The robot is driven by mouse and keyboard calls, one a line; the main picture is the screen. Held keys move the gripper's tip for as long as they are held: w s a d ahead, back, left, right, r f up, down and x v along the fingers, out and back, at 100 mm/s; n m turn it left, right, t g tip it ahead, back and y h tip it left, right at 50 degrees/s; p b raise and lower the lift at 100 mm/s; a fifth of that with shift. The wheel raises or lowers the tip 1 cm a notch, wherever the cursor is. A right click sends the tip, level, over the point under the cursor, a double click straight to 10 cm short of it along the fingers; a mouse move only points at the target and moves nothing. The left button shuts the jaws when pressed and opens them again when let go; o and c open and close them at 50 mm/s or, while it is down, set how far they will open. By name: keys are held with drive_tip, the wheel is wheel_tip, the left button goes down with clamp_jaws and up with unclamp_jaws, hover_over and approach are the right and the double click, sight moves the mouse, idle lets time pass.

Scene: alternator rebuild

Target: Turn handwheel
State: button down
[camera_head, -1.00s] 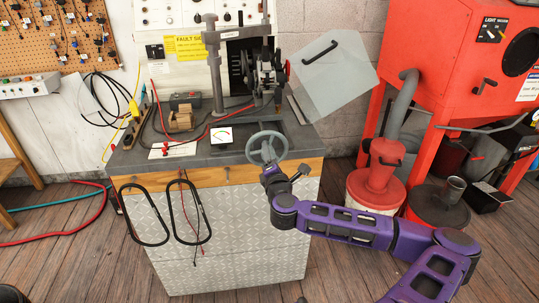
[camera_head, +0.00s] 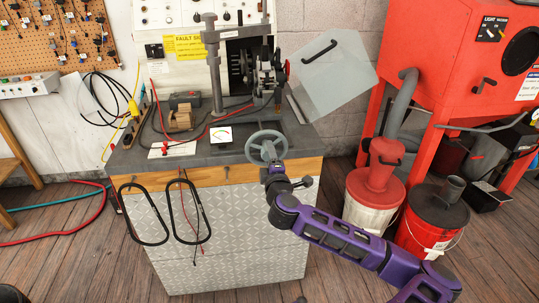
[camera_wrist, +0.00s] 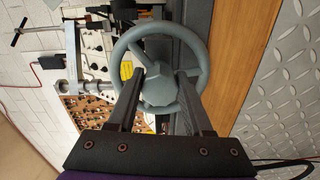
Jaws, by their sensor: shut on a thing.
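The grey handwheel (camera_head: 267,147) is at the front edge of the bench, near its right corner. It has a round rim, spokes and a thick hub. My gripper (camera_head: 271,164) reaches it from the front. In the wrist view the handwheel (camera_wrist: 158,90) fills the middle, and the two fingers of my gripper (camera_wrist: 161,75) lie on either side of the hub, inside the rim. The gripper is shut on the handwheel. The fingers hide parts of the rim and spokes.
The bench (camera_head: 235,233) has a wooden front strip and a diamond-plate front with two black loops (camera_head: 147,212) hanging left of the wheel. A gauge (camera_head: 221,135) and a press column (camera_head: 214,70) stand behind. Red and white buckets (camera_head: 367,200) stand at right.

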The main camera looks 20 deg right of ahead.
idle(0.3)
drive_tip(key=shift+c, duration=1.5)
unclamp_jaws()
